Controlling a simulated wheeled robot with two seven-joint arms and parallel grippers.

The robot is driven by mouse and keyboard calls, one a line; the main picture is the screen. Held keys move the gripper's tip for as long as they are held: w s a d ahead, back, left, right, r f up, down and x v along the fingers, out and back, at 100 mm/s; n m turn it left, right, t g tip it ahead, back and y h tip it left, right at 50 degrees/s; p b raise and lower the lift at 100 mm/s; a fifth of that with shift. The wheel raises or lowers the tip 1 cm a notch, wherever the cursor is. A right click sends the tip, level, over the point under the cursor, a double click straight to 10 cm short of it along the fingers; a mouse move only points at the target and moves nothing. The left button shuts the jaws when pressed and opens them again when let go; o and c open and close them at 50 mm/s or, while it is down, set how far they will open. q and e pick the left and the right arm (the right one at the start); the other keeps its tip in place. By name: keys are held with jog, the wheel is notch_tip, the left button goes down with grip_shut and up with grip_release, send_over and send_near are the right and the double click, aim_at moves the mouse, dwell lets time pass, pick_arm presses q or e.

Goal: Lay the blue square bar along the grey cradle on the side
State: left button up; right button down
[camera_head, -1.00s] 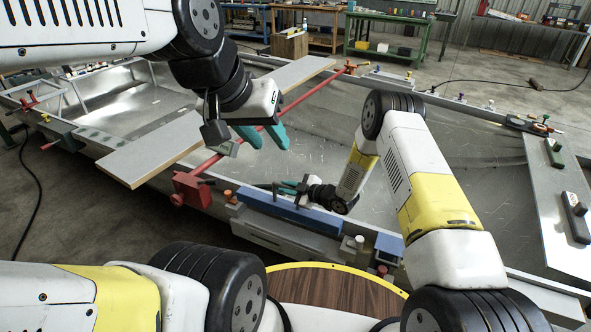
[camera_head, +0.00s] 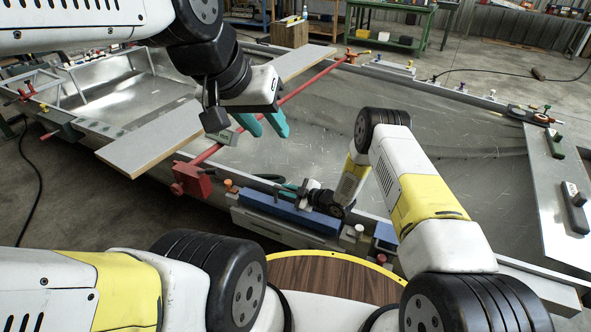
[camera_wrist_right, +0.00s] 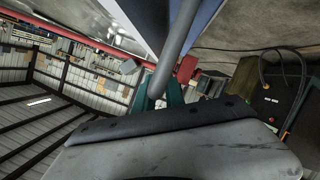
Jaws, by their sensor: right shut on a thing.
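The blue square bar (camera_head: 285,208) lies lengthwise along the hull's near side, close above the grey cradle (camera_head: 280,232). From this angle I cannot tell whether it touches the cradle. My right gripper (camera_head: 283,186) is at the bar's far side and shut on it; its fingertips are partly hidden. In the right wrist view, the teal fingers (camera_wrist_right: 165,97) sit behind a grey rod, with a blue face (camera_wrist_right: 205,18) above. My left gripper (camera_head: 262,125) hangs over the hull, its two teal fingers apart and empty.
A red clamp (camera_head: 192,180) and its long red bar cross the hull beside a grey plank (camera_head: 150,145). Small capped posts (camera_head: 228,185) stand near the bar's left end, others near its right end. A wood-topped round surface (camera_head: 325,278) lies in front.

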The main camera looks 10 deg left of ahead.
jog(key=shift+f, duration=1.8)
jog(key=c, duration=1.4)
grip_release()
jog(key=shift+o, duration=0.4)
jog(key=shift+f, duration=0.1)
